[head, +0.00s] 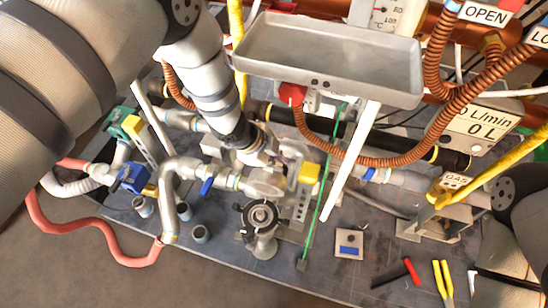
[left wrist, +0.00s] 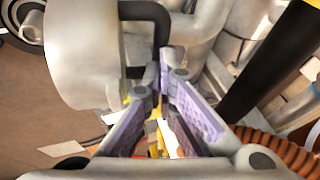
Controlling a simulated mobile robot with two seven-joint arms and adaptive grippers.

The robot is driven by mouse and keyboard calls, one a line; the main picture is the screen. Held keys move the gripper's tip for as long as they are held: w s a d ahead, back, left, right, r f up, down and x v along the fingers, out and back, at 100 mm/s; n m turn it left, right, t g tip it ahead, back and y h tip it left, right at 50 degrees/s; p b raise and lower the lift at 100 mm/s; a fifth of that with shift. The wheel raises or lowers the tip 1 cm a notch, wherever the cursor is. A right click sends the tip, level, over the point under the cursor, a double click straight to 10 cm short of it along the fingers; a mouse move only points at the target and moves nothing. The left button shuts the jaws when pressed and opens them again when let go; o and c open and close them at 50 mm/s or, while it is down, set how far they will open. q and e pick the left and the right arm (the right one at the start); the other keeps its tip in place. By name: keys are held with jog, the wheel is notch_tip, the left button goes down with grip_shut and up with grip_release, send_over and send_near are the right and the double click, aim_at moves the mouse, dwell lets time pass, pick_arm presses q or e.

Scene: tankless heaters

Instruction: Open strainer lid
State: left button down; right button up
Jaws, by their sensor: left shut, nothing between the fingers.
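A grey metal fitting with a round black ring-shaped top (head: 260,215), which looks like the strainer, stands at the lower middle of the head view. I cannot tell for sure how its lid sits. My left gripper (head: 270,160) is above and behind it, among the metal pipes. In the left wrist view my left gripper (left wrist: 166,85) shows purple-padded fingers with the tips together and nothing between them. A large grey cylinder (left wrist: 85,55) is close on the left of the fingers, and a dark ring (left wrist: 25,22) shows at the upper left. My right gripper does not show.
A grey tray (head: 325,60) hangs above the pipes. Orange corrugated hoses (head: 390,160) loop at the right. Yellow-handled pliers (head: 443,280) and a small plate (head: 349,244) lie on the board in front.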

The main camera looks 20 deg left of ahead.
pick_arm(q)
jog(key=shift+w+f, duration=0.1)
jog(key=shift+w, duration=0.15)
